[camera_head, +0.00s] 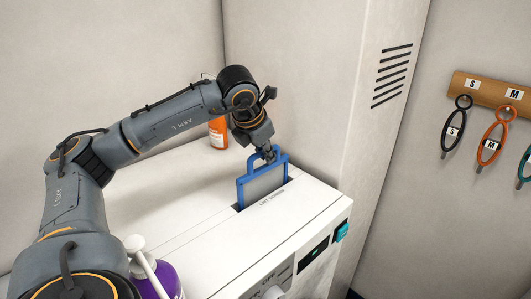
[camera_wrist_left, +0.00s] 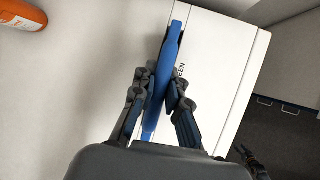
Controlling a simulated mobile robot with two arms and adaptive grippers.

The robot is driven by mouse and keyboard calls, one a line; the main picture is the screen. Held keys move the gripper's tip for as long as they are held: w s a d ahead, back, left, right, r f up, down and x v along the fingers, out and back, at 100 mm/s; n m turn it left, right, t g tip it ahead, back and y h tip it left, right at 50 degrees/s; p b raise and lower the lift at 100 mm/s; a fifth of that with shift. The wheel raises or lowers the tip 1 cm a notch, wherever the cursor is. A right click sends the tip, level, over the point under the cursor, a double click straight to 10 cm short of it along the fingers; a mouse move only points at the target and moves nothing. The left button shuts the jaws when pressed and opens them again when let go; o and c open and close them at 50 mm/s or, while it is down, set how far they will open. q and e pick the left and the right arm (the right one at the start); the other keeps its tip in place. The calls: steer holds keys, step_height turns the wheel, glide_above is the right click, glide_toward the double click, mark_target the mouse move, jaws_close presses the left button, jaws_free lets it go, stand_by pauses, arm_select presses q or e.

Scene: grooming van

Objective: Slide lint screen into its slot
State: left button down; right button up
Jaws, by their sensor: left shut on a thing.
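The lint screen (camera_head: 263,182) has a blue frame with a grey mesh panel and a loop handle on top. It stands upright with its lower edge in the dark slot (camera_head: 288,181) on the white machine top, beside the "LINT SCREEN" label. Much of the panel still shows above the surface. My left gripper (camera_head: 269,157) is shut on the handle from above. In the left wrist view the blue lint screen (camera_wrist_left: 165,75) runs between the two fingers of the left gripper (camera_wrist_left: 160,90), seen from above. The lower part of the screen is hidden.
An orange bottle (camera_head: 217,133) stands behind my left arm. A purple bottle with a white pump (camera_head: 160,280) stands at the front left. The machine (camera_head: 300,228) has a teal button (camera_head: 341,232) and a green display. Several looped tools hang on the right wall.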

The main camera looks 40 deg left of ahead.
mark_target(265, 166)
arm_select(q)
steer(key=shift+f+b, duration=1.8)
steer(key=shift+f, duration=0.4)
steer(key=c, duration=1.3)
jaws_free()
steer(key=v, duration=0.7)
steer(key=shift+s+d+r, duration=0.1)
steer(key=shift+s+r, duration=0.05)
steer(key=shift+r, duration=0.1)
steer(key=shift+f, duration=0.1)
